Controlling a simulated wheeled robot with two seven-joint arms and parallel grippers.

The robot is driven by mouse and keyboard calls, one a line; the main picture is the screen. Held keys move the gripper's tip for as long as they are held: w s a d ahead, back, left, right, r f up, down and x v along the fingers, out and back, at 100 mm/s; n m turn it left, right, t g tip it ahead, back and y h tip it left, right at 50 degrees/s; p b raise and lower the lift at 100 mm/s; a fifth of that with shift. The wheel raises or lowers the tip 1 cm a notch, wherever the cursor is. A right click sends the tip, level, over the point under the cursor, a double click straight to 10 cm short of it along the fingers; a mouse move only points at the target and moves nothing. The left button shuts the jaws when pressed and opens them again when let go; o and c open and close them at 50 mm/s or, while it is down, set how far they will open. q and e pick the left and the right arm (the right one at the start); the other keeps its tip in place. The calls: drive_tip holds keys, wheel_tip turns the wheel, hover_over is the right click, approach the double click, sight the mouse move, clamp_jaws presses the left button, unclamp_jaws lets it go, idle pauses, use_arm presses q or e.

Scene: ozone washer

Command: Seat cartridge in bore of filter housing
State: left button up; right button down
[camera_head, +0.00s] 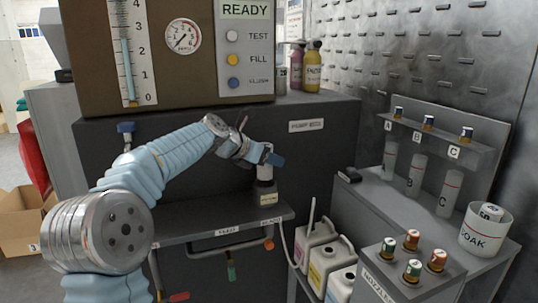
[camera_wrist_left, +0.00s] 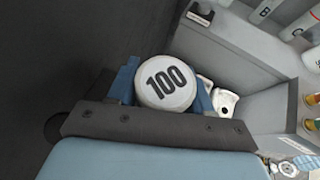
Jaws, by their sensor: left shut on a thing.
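The cartridge (camera_wrist_left: 167,82) shows its round white end marked 100 between the two blue fingers in the left wrist view. My left gripper (camera_head: 268,158) is shut on it, pointing down over the small shelf in the head view. A pale part of the cartridge (camera_head: 265,173) shows below the fingers. Directly beneath is a grey block with a pale label, which looks like the filter housing (camera_head: 268,196). The cartridge lines up with its top, but I cannot tell how far, if at all, it is inside the bore. My right gripper is not in view.
The dark pump box (camera_head: 335,148) stands close behind my left gripper. Several white jugs (camera_head: 318,245) stand below right of the shelf (camera_head: 225,222). A nozzle block (camera_head: 398,280), a labelled rack (camera_head: 440,135) and a SOAK cup (camera_head: 485,229) are farther right.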

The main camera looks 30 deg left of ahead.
sight(269, 175)
use_arm(q)
drive_tip(key=shift+f, duration=0.55)
drive_tip(key=shift+p, duration=0.7)
idle(1.2)
drive_tip(key=shift+f+b, duration=1.4)
drive_tip(key=shift+f, duration=1.05)
drive_tip(key=shift+r, duration=0.15)
drive_tip(key=shift+r+p, duration=1.95)
drive_tip(key=shift+p, duration=0.5)
